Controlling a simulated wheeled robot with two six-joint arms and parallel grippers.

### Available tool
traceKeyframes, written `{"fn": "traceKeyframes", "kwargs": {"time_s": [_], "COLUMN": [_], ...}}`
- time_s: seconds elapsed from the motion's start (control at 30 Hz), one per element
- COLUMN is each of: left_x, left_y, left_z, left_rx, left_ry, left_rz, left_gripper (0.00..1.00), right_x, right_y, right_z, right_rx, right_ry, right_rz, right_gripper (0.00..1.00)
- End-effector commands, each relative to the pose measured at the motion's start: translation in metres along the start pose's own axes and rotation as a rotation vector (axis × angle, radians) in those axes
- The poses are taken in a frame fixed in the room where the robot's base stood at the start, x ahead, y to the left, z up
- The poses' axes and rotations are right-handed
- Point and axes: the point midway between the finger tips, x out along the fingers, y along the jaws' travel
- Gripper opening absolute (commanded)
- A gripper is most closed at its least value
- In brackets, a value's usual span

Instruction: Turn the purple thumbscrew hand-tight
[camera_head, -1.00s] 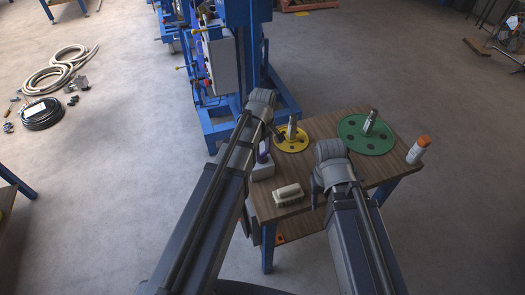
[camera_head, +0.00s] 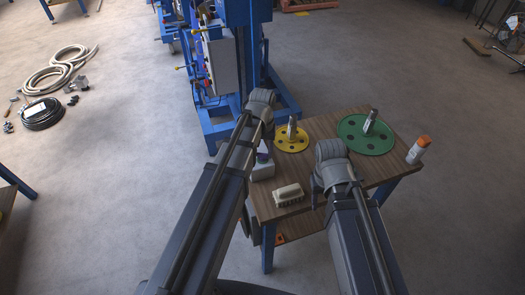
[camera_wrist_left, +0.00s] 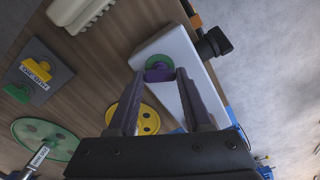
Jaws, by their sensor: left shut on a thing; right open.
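The purple thumbscrew (camera_wrist_left: 158,73) sits on a green disc (camera_wrist_left: 160,62) on top of a white block (camera_wrist_left: 178,48) in the left wrist view. My left gripper (camera_wrist_left: 161,76) has its two fingers on either side of the thumbscrew and is shut on it. In the head view the white block (camera_head: 263,171) stands at the table's left edge, and my left wrist largely hides the thumbscrew and the fingers. My right gripper (camera_head: 317,190) is open over the table, mostly hidden by its own wrist.
A blue machine (camera_head: 240,60) stands behind the table.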

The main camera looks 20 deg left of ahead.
Motion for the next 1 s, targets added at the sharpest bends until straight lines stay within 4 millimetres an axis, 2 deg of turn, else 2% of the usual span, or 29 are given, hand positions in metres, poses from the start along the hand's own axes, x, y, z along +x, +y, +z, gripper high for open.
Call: {"fn": "traceKeyframes", "kwargs": {"time_s": [0.4, 1.0], "left_x": [0.0001, 0.0001], "left_y": [0.0000, 0.0000], "left_z": [0.0003, 0.0003], "left_rx": [0.224, 0.274], "left_ry": [0.000, -0.001], "left_rz": [0.000, 0.000], "left_gripper": [0.00, 0.00], "right_x": [0.0001, 0.0001], "right_y": [0.0000, 0.0000], "right_z": [0.0000, 0.0000], "right_rx": [0.000, 0.000], "right_ry": [0.000, 0.000], "right_rz": [0.000, 0.000], "right_gripper": [0.50, 0.50]}}
